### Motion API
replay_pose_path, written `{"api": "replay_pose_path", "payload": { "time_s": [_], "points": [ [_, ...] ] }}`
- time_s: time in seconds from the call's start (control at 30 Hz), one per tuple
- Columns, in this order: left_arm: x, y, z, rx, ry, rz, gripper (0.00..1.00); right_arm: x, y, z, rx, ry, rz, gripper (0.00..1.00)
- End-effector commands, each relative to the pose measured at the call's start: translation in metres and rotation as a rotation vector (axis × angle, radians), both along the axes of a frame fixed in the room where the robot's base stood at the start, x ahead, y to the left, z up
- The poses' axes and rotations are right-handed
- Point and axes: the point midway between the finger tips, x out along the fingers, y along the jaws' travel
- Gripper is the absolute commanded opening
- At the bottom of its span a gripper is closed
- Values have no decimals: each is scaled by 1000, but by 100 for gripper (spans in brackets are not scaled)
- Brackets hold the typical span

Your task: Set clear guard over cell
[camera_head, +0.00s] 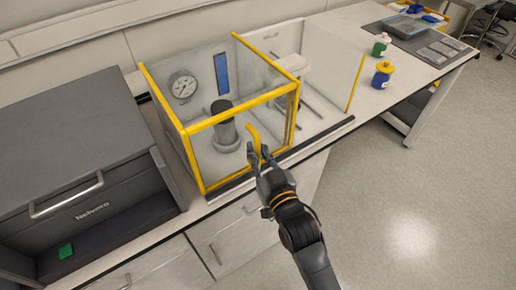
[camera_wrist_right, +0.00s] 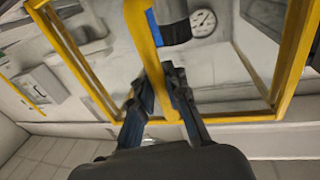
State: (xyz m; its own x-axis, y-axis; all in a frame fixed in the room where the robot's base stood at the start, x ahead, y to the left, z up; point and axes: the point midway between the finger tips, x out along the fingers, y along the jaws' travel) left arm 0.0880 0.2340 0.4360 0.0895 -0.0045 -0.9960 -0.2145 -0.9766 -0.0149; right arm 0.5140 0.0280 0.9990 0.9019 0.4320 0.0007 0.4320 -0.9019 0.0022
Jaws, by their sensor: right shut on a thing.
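The clear guard (camera_head: 243,98) is a see-through box with yellow edges. It stands around a grey cylindrical vessel (camera_head: 224,128), a round gauge (camera_head: 183,86) and a blue strip on the bench; I cannot tell whether its lower edge is fully seated. A yellow handle (camera_head: 252,133) sticks up at its front. My right gripper (camera_head: 259,156) is shut on this handle, which shows between the fingers in the right wrist view (camera_wrist_right: 148,50). The wrist view also shows the gauge (camera_wrist_right: 203,22) beyond the yellow frame. My left gripper is not in view.
A second clear-walled bay (camera_head: 325,75) adjoins on the right. A green-capped bottle (camera_head: 381,45), a yellow-capped bottle (camera_head: 382,75) and a tray stand farther right.

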Motion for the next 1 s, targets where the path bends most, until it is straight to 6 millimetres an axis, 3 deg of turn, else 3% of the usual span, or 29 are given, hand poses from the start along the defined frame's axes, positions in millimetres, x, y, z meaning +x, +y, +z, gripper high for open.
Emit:
{"api": "replay_pose_path", "payload": {
  "time_s": [0.03,0.13,0.53,1.0],
  "points": [
    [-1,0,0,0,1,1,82,-3,3,-6,-2,13,8,19],
    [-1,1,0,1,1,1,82,-3,3,-5,-2,10,7,37],
    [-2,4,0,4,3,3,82,-9,-2,-3,-1,6,4,37],
    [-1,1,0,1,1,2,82,-91,-40,-3,-2,9,6,37]
  ]
}}
